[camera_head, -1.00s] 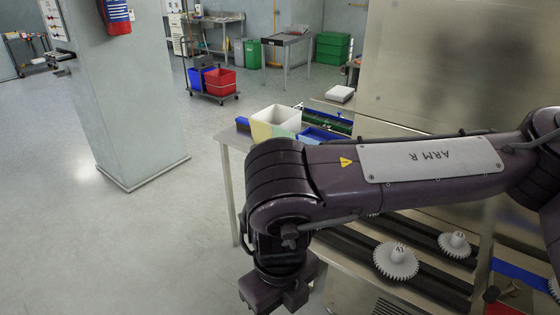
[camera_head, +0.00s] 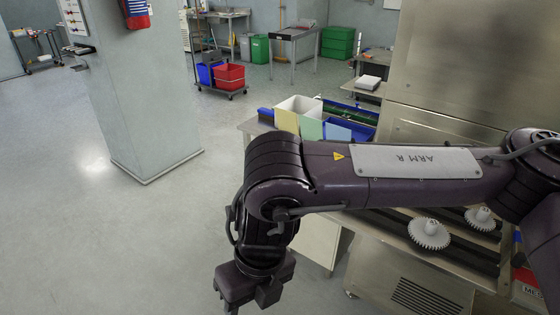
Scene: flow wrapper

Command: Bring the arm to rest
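My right arm (camera_head: 400,170), dark purple with an "ARM R" plate, comes in from the right and spans the middle of the view. It bends down at the elbow on the left. Its dark lower end, with my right gripper (camera_head: 252,286), hangs over open floor to the left of the machine, near the bottom edge. I see nothing held there, but the fingers are not clear enough to tell open from shut. My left gripper and arm are out of view.
Behind the arm, a steel machine (camera_head: 455,85) bears white gears (camera_head: 429,233) on dark rails. A bench holds a white bin (camera_head: 298,104), coloured panels and a blue tray. A grey pillar (camera_head: 140,90) stands left; a trolley with red (camera_head: 229,77) and blue bins stands behind. Floor between is clear.

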